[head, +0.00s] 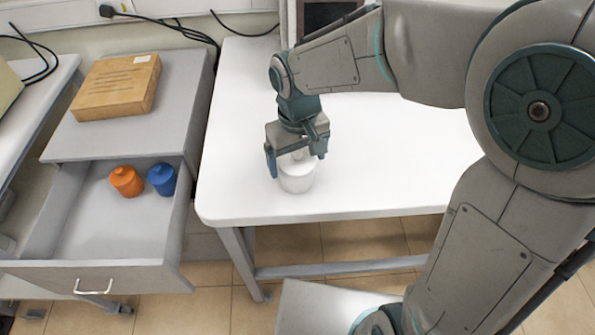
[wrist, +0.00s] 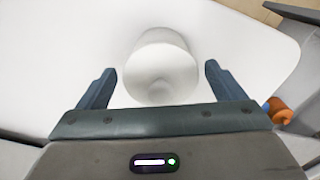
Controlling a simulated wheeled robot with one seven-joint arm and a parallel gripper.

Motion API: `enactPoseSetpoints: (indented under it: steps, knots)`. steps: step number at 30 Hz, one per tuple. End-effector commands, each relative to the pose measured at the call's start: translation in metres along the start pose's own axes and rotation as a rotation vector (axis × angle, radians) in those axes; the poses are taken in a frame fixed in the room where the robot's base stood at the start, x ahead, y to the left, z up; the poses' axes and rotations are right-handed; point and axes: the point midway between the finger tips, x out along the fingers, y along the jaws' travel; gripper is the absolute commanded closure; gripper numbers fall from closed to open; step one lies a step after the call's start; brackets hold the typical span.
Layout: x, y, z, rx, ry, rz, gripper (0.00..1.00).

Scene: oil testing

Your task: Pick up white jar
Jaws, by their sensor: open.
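The white jar (head: 297,178) stands upright on the white table (head: 380,150), near its front left part. My gripper (head: 295,164) is above it, pointing down, with one finger on each side of the jar's top in the head view. In the wrist view the jar (wrist: 160,68) lies between the two open fingers of my gripper (wrist: 158,84), with a gap visible on both sides. The gripper hides part of the jar's lid in the head view. I see no finger touching the jar.
An open drawer (head: 85,225) at the left holds an orange jar (head: 126,181) and a blue jar (head: 161,179). A cardboard box (head: 117,87) lies on the grey cabinet top (head: 120,138) above it. The table right of the white jar is clear.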

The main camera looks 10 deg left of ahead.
Motion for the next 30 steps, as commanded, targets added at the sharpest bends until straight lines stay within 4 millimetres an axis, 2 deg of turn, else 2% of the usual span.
enactPoseSetpoints:
  steps: [3, 6, 13, 14, 15, 18, 30]
  knots:
    - [0.018, -0.001, 0.0, -0.001, -0.003, 0.0, 0.11]
    - [0.025, -0.001, 0.0, -0.001, -0.002, 0.0, 0.11]
    - [0.027, -0.001, 0.0, 0.0, 0.0, 0.0, 0.11]
    - [0.027, -0.001, 0.0, 0.0, 0.0, 0.0, 0.16]
    - [0.027, -0.001, 0.0, 0.0, 0.0, 0.0, 0.27]
    - [0.026, -0.001, 0.0, 0.0, 0.0, 0.0, 0.52]
    - [0.025, 0.0, 0.0, 0.0, 0.001, 0.001, 0.53]
